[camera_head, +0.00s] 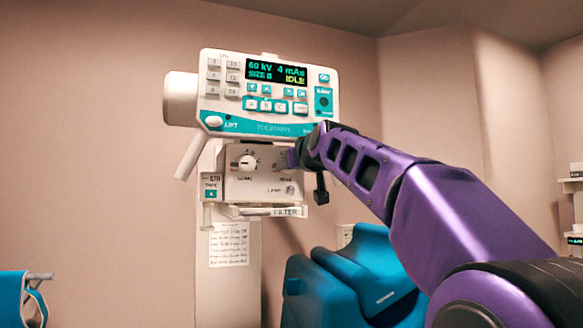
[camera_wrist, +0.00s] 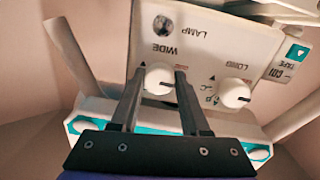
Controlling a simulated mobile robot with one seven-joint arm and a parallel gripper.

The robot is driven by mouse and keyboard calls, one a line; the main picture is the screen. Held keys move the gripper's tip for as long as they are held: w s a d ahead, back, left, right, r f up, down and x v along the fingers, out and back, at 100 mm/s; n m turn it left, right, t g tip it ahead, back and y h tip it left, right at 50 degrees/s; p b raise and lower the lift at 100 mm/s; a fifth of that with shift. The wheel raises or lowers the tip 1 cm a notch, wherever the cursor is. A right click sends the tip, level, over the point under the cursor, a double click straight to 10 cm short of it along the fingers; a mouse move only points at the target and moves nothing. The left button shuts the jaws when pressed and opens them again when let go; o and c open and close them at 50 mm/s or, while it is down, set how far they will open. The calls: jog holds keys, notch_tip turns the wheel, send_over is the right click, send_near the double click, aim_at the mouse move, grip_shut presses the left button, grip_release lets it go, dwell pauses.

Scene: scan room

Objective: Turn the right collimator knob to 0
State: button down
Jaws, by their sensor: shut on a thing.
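The collimator box (camera_head: 262,188) hangs under the control console. The right collimator knob, labelled WIDE, is a white round knob (camera_wrist: 157,79) in the wrist view, with a dark pointer line toward the picture's right. My gripper (camera_wrist: 159,73) has one finger on each side of this knob and is shut on it. In the head view, my gripper (camera_head: 291,157) hides most of that knob. The left knob, labelled LONG (camera_head: 246,162), is free; it also shows in the wrist view (camera_wrist: 234,93). The wrist view is upside down, and the right knob's scale is partly hidden by the fingers.
The console (camera_head: 268,97) sits just above my gripper, its screen reading 60 kV, 4 mAs, SIZE B, IDLE. A LAMP button (camera_head: 290,190) and a filter tray (camera_head: 262,211) are below. A teal chair (camera_head: 350,280) stands lower right. The left wall side is open.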

jog(key=shift+n, duration=0.4)
jog(key=shift+c, duration=2)
grip_release()
